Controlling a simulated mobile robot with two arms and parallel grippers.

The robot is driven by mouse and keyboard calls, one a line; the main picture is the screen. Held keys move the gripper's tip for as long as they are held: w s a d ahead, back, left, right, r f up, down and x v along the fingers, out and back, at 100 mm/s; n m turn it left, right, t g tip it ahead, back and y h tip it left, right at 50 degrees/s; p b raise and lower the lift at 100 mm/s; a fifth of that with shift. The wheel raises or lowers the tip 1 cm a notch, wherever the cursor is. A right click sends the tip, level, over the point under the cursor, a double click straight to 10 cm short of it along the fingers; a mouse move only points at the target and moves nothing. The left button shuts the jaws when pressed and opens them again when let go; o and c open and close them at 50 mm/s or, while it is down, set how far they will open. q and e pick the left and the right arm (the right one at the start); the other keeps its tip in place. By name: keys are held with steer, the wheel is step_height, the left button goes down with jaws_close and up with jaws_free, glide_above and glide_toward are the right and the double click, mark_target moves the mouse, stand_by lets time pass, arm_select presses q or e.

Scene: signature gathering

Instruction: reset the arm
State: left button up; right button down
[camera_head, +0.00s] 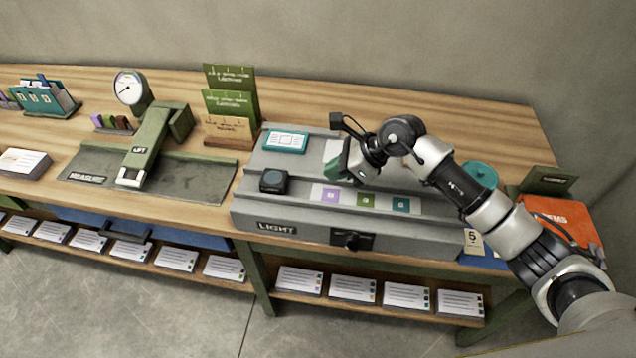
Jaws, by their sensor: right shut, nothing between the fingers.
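My right arm comes in from the lower right and reaches over the grey box labelled LIGHT (262,210). My right gripper (338,170) is shut, with nothing seen in it. It is over the box's top, close to a pale card or sheet (333,150) that it partly covers. I cannot tell whether its fingertips touch the surface. My left gripper is not in view.
A green LIFT device (152,140), a round gauge (131,87) and card holders (228,130) stand left of the box. A dark knob block (274,181) and coloured tiles (367,200) are on the box. An orange bag (560,220) is at right. Card stacks line the lower shelf.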

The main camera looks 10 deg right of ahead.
steer(key=s+a+r+m+t+y, duration=0.2)
steer(key=r+m+t+y, duration=0.25)
steer(key=r+m, duration=0.2)
steer(key=s+a+r+m+t+y, duration=0.2)
steer(key=s+r+m+t+y, duration=0.15)
steer(key=r+m+t, duration=0.35)
steer(key=s+d+f+m+t+h, duration=0.15)
steer(key=d+f+m+h, duration=0.5)
steer(key=m, duration=0.65)
steer(key=s+d+f+m+t+h, duration=0.1)
steer(key=d+f+m+t+h, duration=0.15)
steer(key=d+m+h, duration=0.7)
steer(key=s+f+m+g, duration=0.7)
steer(key=s, duration=0.4)
steer(key=s+f+m+g, duration=0.6)
steer(key=s+f+g, duration=0.2)
steer(key=s, duration=0.3)
step_height(320, 180, down, 24)
steer(key=s+d+f+g, duration=0.2)
steer(key=s+f, duration=1.4)
steer(key=f, duration=0.1)
steer(key=shift+s+f+n+h, duration=0.2)
steer(key=shift+s+n+h, duration=0.1)
